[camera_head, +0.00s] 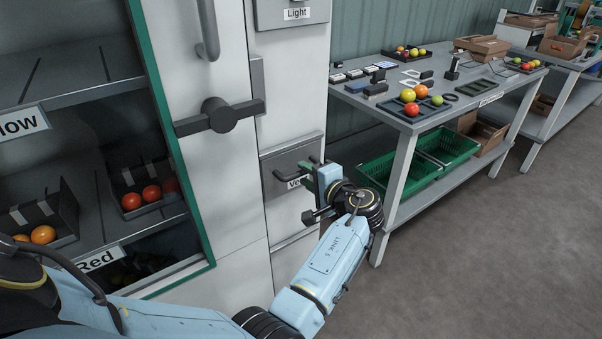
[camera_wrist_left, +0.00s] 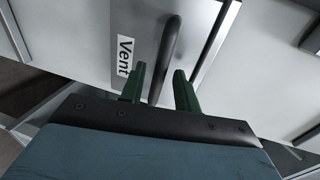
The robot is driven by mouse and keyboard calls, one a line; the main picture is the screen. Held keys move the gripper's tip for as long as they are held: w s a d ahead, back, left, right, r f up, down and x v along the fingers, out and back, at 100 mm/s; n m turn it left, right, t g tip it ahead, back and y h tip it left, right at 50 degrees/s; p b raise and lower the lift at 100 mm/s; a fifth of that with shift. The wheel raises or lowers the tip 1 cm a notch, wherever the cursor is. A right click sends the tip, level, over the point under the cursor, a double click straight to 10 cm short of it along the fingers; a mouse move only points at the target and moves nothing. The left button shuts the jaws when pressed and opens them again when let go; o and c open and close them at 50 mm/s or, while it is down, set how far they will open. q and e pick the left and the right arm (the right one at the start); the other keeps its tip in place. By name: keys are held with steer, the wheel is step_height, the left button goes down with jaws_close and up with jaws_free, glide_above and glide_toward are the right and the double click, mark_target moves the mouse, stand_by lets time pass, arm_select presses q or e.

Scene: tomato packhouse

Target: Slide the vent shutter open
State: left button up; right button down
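The vent shutter (camera_head: 279,186) is a grey panel low on the white cabinet front, with a dark bar handle (camera_head: 285,172) and a "Vent" label partly hidden by my gripper. In the left wrist view the shutter (camera_wrist_left: 144,22) and its dark handle (camera_wrist_left: 166,55) show close up. My left gripper (camera_head: 310,172) is at the shutter's right side. Its two green fingers (camera_wrist_left: 160,80) are apart, and the handle's lower end appears between them with gaps on both sides. I cannot tell whether the fingertips reach around the bar. My right gripper is not in view.
A "Light" panel (camera_head: 291,14) sits above the shutter. A dark latch (camera_head: 220,115) juts from the cabinet door at left, beside shelves of tomatoes. A grey table (camera_head: 446,118) with trays and tomatoes stands at right, green crates (camera_head: 412,178) below it. The floor in front is clear.

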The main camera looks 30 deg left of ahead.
arm_select(q)
steer(key=shift+x, duration=1.15)
steer(key=shift+s, duration=0.1)
jaws_close()
